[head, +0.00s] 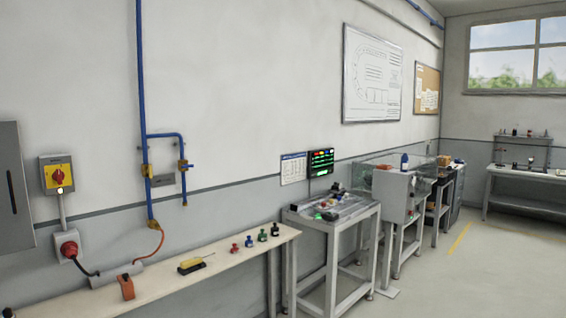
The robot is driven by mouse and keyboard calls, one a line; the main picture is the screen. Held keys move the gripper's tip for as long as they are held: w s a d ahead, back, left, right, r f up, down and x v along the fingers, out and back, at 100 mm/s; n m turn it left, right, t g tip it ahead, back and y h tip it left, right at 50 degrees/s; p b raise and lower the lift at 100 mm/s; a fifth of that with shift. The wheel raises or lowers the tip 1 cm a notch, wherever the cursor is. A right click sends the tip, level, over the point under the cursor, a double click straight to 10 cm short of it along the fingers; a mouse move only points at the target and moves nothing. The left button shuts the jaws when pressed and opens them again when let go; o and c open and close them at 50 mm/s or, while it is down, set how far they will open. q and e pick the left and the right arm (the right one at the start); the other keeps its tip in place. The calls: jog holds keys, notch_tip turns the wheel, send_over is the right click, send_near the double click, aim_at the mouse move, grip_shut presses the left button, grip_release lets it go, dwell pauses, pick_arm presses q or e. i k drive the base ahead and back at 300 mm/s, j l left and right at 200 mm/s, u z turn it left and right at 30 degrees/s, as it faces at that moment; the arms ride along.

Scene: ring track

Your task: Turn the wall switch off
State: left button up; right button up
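The wall switch (57,174) is on the wall at the left. It is a grey box with a yellow plate and a red rotary knob. The knob looks tilted from upright, but its marks are too small to read. A small pale-yellow light shows below the knob. A grey conduit runs from the box down to a red plug in a wall socket (67,246). Neither of my grippers shows in the head view.
A grey cabinet (14,190) hangs left of the switch. A narrow bench (150,291) below holds an orange tool (126,287), a yellow-and-black item (192,265) and several small bottles. Blue pipes (142,90) run down the wall. Worktables stand further right; the floor at right is clear.

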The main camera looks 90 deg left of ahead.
aim_at(58, 176)
jog(key=u, duration=4.1)
